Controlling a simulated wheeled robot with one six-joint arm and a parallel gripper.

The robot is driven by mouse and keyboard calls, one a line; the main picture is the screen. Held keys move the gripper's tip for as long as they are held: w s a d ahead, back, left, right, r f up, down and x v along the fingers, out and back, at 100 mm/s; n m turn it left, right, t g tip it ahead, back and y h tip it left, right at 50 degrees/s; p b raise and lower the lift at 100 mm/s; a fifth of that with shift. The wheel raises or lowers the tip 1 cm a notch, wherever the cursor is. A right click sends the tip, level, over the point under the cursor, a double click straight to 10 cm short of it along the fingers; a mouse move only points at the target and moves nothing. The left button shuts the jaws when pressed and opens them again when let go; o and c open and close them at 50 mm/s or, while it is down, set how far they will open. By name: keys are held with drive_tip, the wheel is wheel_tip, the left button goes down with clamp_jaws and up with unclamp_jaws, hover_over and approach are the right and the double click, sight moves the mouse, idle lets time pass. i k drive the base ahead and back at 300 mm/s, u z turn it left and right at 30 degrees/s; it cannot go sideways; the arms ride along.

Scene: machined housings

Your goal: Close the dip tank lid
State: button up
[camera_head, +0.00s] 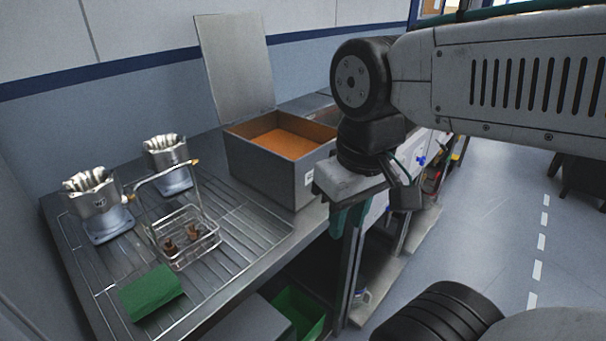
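The dip tank (265,165) is a grey metal box on the bench, holding orange liquid (288,143). Its lid (234,68) is a flat grey panel standing open, nearly upright and leaning slightly back, at the tank's rear left edge. My gripper (348,218) points down in front of the tank's right side, near the bench's front edge. It looks apart from the lid. Teal finger parts show below its body, but the gap between them is unclear. My arm hides part of the tank's right side and what lies behind.
A wire rack (235,262) carries a wire basket (184,238) with small brown parts, a green block (150,291) and two metal housings (95,204) (168,163) left of the tank. A green bin (300,309) sits below the bench. Open floor (505,235) lies right.

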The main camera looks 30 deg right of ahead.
sight(234, 47)
drive_tip(key=z, duration=0.6)
drive_tip(key=k, duration=0.1)
drive_tip(key=u, duration=1.3)
drive_tip(key=i, duration=0.2)
drive_tip(key=z, duration=1.15)
drive_tip(key=k, duration=1.2)
drive_tip(key=z, duration=0.7)
drive_tip(key=i, duration=1.45)
drive_tip(key=u, duration=0.9)
drive_tip(key=i, duration=0.5)
drive_tip(key=u, duration=0.4)
